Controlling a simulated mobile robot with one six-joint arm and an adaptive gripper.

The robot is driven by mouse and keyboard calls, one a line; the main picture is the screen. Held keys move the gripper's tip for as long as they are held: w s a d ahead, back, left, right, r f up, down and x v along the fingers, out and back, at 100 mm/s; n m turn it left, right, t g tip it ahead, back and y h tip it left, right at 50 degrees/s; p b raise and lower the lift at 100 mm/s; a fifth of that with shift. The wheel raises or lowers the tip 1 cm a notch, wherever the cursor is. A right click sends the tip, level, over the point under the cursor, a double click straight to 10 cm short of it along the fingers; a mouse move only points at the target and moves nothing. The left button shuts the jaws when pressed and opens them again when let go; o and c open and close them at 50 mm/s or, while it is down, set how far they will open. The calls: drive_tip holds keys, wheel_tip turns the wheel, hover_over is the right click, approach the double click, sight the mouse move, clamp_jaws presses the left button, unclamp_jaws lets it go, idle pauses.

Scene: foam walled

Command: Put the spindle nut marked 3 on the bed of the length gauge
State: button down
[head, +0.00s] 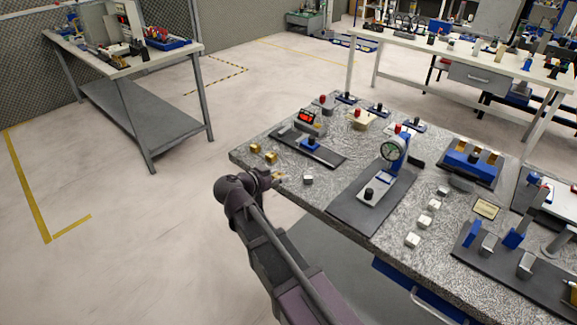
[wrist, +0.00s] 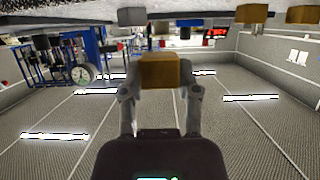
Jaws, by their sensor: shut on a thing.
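My gripper (head: 274,180) is at the near left edge of the speckled table, shut on a brass nut (wrist: 165,72). The nut shows between the fingers in the wrist view, and only a bit of it shows in the head view. I cannot read a mark on it. Two more brass nuts (head: 256,148) (head: 271,158) lie on the table's left corner. A dark bed with a blue fixture (head: 310,145), beside a red digital display (head: 307,116), looks like the length gauge. It lies beyond my gripper, apart from the held nut. The bed looks bare around the fixture.
A small grey block (head: 307,179) lies just right of my gripper. A dial gauge stand (head: 390,152) on a dark plate is farther right. Several pale blocks (head: 427,219) lie beyond that plate. Red-topped devices (head: 361,119) stand behind. The floor at left is clear.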

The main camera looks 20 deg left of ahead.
hover_over(289, 170)
drive_tip(key=s, duration=0.3)
drive_tip(key=shift+w+f+b, duration=0.25)
drive_tip(key=shift+f+b, duration=0.05)
drive_tip(key=shift+f, duration=0.1)
drive_tip(key=shift+w+a, duration=0.1)
drive_tip(key=shift+w, duration=0.45)
drive_tip(key=shift+w+f+b, duration=0.8)
drive_tip(key=shift+f+b, duration=0.9)
drive_tip(key=shift+f, duration=0.15)
drive_tip(key=shift+c, duration=1.7)
unclamp_jaws()
drive_tip(key=shift+s, duration=0.15)
